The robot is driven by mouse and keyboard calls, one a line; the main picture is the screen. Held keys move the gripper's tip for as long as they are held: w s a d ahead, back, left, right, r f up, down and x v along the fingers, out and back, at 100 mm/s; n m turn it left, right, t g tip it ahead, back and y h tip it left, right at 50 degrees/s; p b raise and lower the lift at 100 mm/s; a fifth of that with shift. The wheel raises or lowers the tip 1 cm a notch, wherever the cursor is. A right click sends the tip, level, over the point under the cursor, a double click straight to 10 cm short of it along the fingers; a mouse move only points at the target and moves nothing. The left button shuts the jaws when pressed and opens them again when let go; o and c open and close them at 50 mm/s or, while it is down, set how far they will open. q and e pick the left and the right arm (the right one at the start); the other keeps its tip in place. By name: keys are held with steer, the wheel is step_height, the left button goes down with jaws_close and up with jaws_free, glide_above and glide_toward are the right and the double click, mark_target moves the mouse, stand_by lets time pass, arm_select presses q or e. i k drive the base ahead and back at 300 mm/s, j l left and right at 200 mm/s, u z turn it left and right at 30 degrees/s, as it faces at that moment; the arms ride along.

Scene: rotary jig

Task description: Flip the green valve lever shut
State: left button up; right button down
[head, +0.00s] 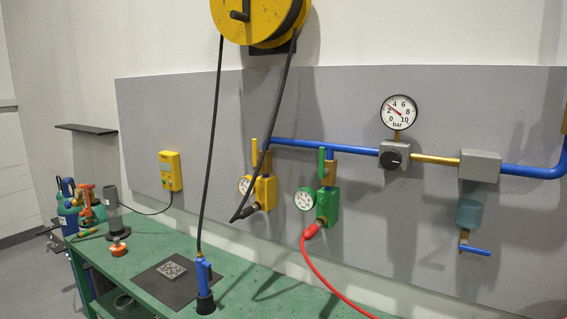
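The green valve lever (321,162) stands upright on the left side of a short drop below the blue pipe. Beneath it is a green block (327,206) on the grey wall panel, with a small round gauge (304,199) at its left. A red hose (320,273) is plugged into the bottom of the block by a red connector (311,231). Neither of my grippers is in view. Nothing covers the green lever.
A yellow valve lever (254,152) stands upright on the neighbouring yellow unit (265,191). A black hose (275,115) hangs from the yellow reel (258,18) to that unit. A blue nozzle (203,276) stands on the green bench (140,262). Space before the green lever looks clear.

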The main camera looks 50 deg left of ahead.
mark_target(322, 172)
steer(key=u, duration=1.3)
